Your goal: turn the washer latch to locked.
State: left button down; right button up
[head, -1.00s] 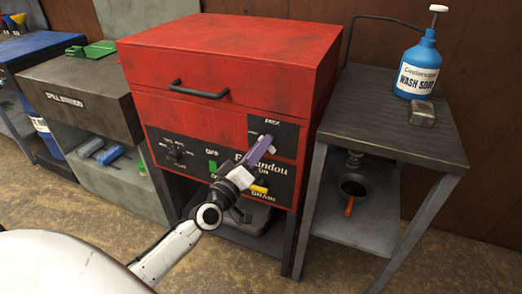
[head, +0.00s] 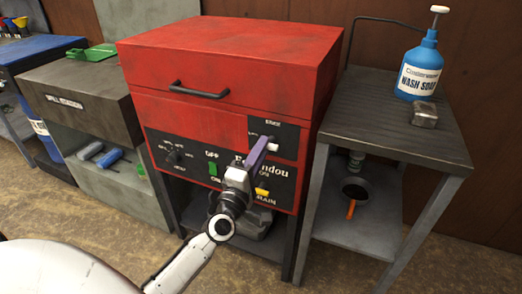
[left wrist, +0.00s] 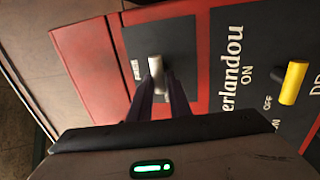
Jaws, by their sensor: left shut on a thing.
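The red washer (head: 215,65) stands in the middle of the head view with its lid down. Its latch (left wrist: 156,72) is a light grey handle on a dark plate at the upper right of the front panel. My left gripper (head: 265,143) reaches up to the plate from below. In the left wrist view its two purple fingers (left wrist: 160,95) are shut on the latch, one on each side. The fingers cover part of the latch in the head view. My right gripper is not in view.
A yellow drain handle (head: 262,188) and a green switch (head: 213,168) sit near my left gripper on the panel. A dark side table (head: 390,125) stands close at the right, with a blue wash soap bottle (head: 418,70) and a small metal block (head: 424,114).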

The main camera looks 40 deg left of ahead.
pick_arm(q)
jog(key=shift+f, duration=0.1)
dwell(0.4)
jog(key=c, duration=1.7)
grip_release()
jog(key=shift+o, duration=0.2)
jog(key=v, duration=1)
jog(key=shift+s+b, duration=0.15)
jog(key=shift+b, duration=0.2)
jog(key=shift+d, duration=0.15)
